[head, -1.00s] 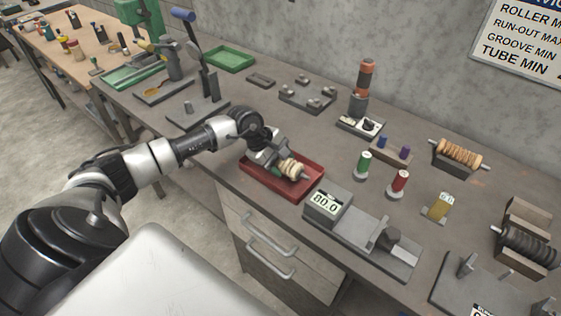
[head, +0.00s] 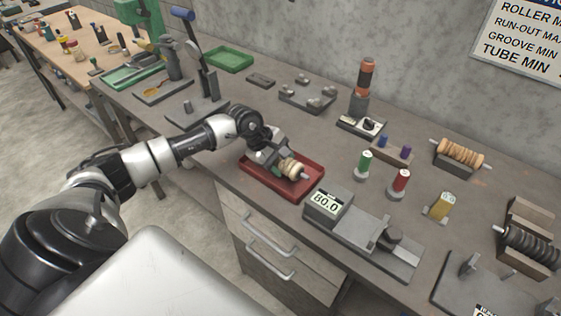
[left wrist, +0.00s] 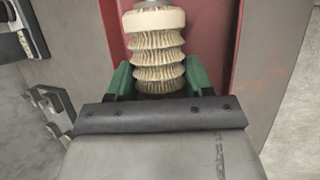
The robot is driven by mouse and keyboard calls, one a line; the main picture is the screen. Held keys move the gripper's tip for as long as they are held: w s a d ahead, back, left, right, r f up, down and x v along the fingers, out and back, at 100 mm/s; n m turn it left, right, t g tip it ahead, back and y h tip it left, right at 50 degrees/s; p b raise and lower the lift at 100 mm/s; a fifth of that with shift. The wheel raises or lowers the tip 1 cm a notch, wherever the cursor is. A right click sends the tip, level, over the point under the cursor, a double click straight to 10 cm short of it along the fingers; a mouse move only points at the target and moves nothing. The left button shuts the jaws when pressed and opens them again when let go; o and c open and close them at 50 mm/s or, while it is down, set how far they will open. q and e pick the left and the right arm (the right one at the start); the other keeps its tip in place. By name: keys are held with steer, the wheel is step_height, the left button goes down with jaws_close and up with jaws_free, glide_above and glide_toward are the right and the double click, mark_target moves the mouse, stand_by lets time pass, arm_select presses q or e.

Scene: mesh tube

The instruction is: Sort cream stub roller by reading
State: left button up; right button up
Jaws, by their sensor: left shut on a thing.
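The cream stub roller (head: 291,167) is a short ridged cylinder with a grey shaft end. It is at the red tray (head: 309,189), inside the tray's outline. My left gripper (head: 279,161) is shut on the roller. In the left wrist view the roller (left wrist: 155,45) stands out between the green fingertips (left wrist: 154,82), with the red tray (left wrist: 207,35) behind it. I cannot tell whether the roller touches the tray floor. A gauge with a display reading 80.0 (head: 326,203) stands just right of the tray. My right gripper is not in view.
A green tray (head: 229,59) lies at the back. Green (head: 365,163) and red (head: 401,179) spools and a yellow block (head: 440,206) stand right of the tray. A rack with a tan roller (head: 460,152) and one with a dark roller (head: 527,245) are farther right.

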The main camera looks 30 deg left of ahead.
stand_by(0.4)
arm_select(q)
steer(key=o, duration=1.3)
steer(key=shift+s+f, duration=0.1)
steer(key=shift+f, duration=0.05)
